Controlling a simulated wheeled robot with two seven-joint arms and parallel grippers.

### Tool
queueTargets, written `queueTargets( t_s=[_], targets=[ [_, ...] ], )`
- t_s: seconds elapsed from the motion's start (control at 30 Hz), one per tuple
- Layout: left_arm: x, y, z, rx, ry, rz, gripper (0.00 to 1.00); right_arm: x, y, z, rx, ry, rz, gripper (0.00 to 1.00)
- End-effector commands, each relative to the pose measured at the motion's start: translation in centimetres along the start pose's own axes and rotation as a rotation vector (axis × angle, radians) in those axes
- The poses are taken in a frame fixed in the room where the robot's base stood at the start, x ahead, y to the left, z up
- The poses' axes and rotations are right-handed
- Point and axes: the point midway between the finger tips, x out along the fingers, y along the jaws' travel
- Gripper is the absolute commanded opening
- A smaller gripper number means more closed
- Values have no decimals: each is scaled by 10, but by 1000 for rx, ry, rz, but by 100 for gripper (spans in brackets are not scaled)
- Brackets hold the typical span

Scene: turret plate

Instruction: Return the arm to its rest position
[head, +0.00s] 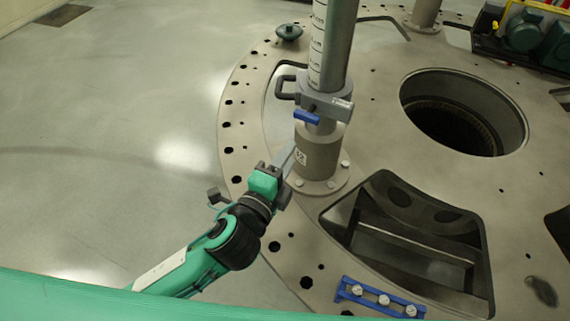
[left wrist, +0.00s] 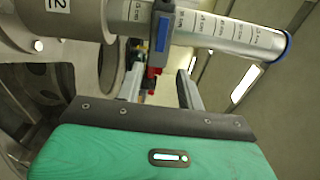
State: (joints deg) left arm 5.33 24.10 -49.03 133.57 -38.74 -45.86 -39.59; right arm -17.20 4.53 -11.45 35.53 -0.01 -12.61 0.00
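My left arm reaches in from the lower left of the head view. Its gripper (head: 288,167) is just left of the base of an upright post. In the left wrist view the two fingers of the left gripper (left wrist: 160,80) stand apart with nothing gripped between them. The post has a flanged foot (head: 318,160) and a graduated tube (head: 330,45). A grey clamp (head: 325,104) with a blue lever (head: 307,117) and a dark side handle sits around it. My right gripper is not visible.
A blue rack (head: 378,298) with several bolts lies at the front. A green motor (head: 525,30) stands at the back right. The floor (head: 100,140) at left is clear.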

Motion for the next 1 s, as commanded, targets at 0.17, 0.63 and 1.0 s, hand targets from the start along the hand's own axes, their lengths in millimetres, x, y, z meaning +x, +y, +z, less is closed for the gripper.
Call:
queueTargets(
  t_s=[0.17, 0.63, 1.0],
  targets=[
    [-4, 0, 0, 0, 0, 0, 38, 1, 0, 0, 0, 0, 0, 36],
    [-4, 2, 2, -16, -9, 10, 38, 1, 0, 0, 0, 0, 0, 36],
    [-63, 98, 80, -701, -428, 403, 38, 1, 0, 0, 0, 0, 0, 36]
  ],
)
